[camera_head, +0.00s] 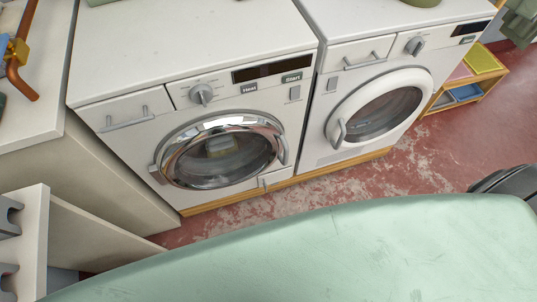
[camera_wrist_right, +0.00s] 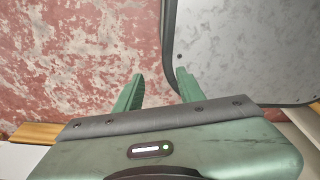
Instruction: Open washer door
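In the head view, a white front-loading washer (camera_head: 183,47) stands left of a second white machine (camera_head: 400,18). Its round door (camera_head: 178,163) has a chrome ring and dark glass and looks closed. A door handle (camera_head: 282,151) sits on the ring's right side. The second machine's white-rimmed door (camera_head: 340,105) also looks closed, with its handle (camera_head: 340,134) on the left. In the right wrist view, my right gripper (camera_wrist_right: 160,74) is open and empty, its two green fingers apart above the floor. Neither gripper shows in the head view.
The worn red floor (camera_head: 300,203) in front of the machines is clear. A wooden plinth (camera_head: 300,178) runs under them. A wooden shelf (camera_head: 455,98) stands at the right. A pale counter (camera_head: 35,120) is at the left. A grey panel (camera_wrist_right: 245,45) with a dark edge lies beside my right gripper.

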